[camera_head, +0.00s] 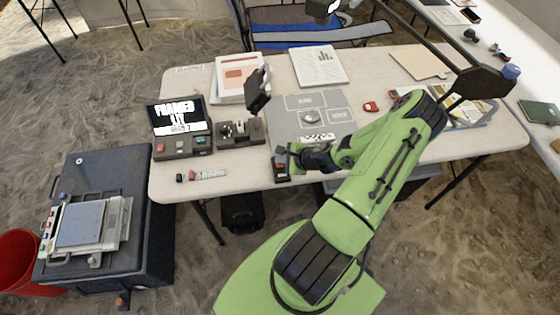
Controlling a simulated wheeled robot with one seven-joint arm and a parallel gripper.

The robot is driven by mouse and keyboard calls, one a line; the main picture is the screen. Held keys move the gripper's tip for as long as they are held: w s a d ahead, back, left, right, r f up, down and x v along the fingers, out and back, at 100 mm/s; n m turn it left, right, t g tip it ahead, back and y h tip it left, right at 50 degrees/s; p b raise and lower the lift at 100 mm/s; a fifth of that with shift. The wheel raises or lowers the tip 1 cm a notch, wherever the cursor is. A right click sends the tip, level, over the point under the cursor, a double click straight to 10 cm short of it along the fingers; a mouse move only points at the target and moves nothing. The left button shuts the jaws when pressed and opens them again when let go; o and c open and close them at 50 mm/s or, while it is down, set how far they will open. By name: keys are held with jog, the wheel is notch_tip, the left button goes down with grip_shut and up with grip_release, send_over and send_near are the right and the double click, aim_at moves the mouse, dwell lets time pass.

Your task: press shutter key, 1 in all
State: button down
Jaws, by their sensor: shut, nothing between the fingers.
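My gripper (284,153) is shut and empty at the front edge of the white table (225,165). It is just above or on a small dark box (281,177) with a red key (280,166); I cannot tell whether they touch. The gripper partly hides this box. To the left, a dark control panel (181,149) carries a red key (160,148), a grey key and a teal key. A lit screen (179,115) with white lettering stands behind that panel. No label shows which key is the shutter key.
A camera-like device (257,90) stands on a dark base (238,132). A grey mat (290,122) holds a grey stone-like piece (310,118) and a scale strip (318,137). Papers (318,66) lie behind. A dark case (85,255) and red bucket (18,258) stand on sand at left.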

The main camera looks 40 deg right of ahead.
jog(key=shift+r+p, duration=0.45)
jog(key=shift+r, duration=0.25)
notch_tip(320, 180, up, 5)
jog(key=p, duration=0.4)
jog(key=shift+r, duration=0.1)
dwell(0.5)
